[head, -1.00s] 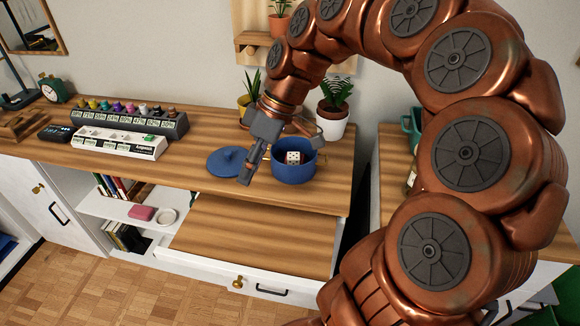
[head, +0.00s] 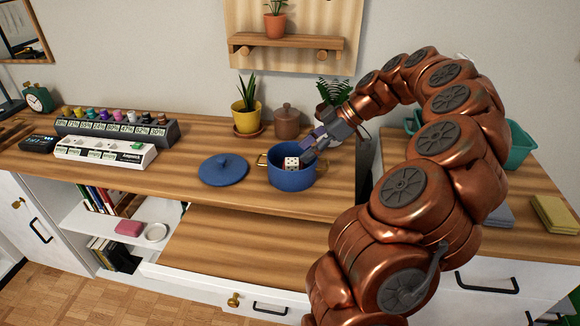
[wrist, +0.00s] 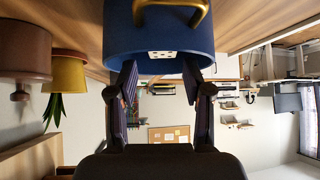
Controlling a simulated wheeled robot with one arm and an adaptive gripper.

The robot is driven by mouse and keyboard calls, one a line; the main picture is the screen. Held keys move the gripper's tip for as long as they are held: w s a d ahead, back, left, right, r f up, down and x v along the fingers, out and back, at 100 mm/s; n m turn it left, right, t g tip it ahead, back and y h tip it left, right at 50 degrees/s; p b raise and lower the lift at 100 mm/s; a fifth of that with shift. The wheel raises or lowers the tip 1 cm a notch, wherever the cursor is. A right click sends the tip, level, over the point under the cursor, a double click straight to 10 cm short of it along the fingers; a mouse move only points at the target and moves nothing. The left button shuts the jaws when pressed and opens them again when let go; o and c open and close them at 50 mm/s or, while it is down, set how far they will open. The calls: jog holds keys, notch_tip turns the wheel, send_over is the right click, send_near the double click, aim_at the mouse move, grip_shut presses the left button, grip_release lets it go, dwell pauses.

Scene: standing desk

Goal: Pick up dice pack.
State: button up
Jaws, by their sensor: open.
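In the wrist view the dice pack's white dotted face (wrist: 162,55) shows at the edge of the blue pot (wrist: 160,30). My gripper (head: 309,153) is at the right side of the pot's opening, close to the dice pack. In the wrist view its two fingers (wrist: 160,72) are spread apart, with the dice face between their tips. Whether they touch it, I cannot tell. The pack's lower part is hidden.
The pot's blue lid (head: 223,170) lies on the desk to its left. Behind stand a brown lidded jar (head: 287,122) and a yellow plant pot (head: 246,118). A drawer (head: 235,245) is pulled out below. The desk left of the lid is clear up to the labelled racks.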

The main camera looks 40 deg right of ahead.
aim_at(292, 161)
jog(key=shift+p+x, duration=0.3)
jog(key=shift+x, duration=2.6)
jog(key=shift+s+a, duration=0.1)
jog(key=shift+s, duration=0.05)
jog(key=c, duration=0.9)
jog(key=shift+r, duration=0.1)
